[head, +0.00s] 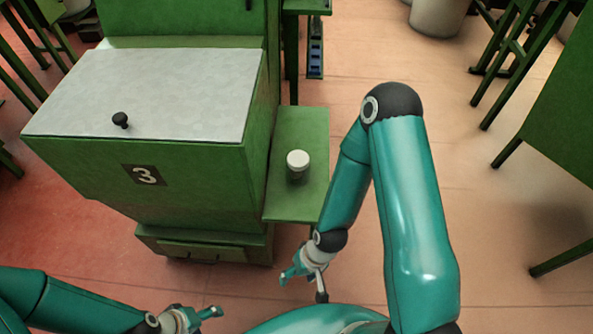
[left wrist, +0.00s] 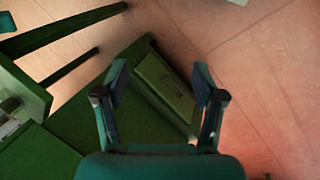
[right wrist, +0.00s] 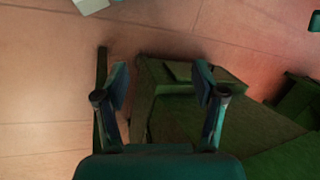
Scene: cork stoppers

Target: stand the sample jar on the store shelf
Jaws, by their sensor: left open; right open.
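The sample jar (head: 298,165), small with a white lid, stands upright on a green side shelf (head: 300,127) attached to the right of the green cabinet marked 3. I cannot tell whether this is the store shelf. My right gripper (head: 303,283) is open and empty, in front of and below the shelf. It shows open in the right wrist view (right wrist: 160,90). My left gripper (head: 200,318) is open and empty at the bottom of the head view, well short of the cabinet. It shows open in the left wrist view (left wrist: 160,90). The jar is in neither wrist view.
The green cabinet (head: 190,190) has a pale sloping lid (head: 160,90) with a black knob (head: 121,120). Green tables or stands (head: 560,130) are at the right. A pale bin (head: 438,15) stands at the back.

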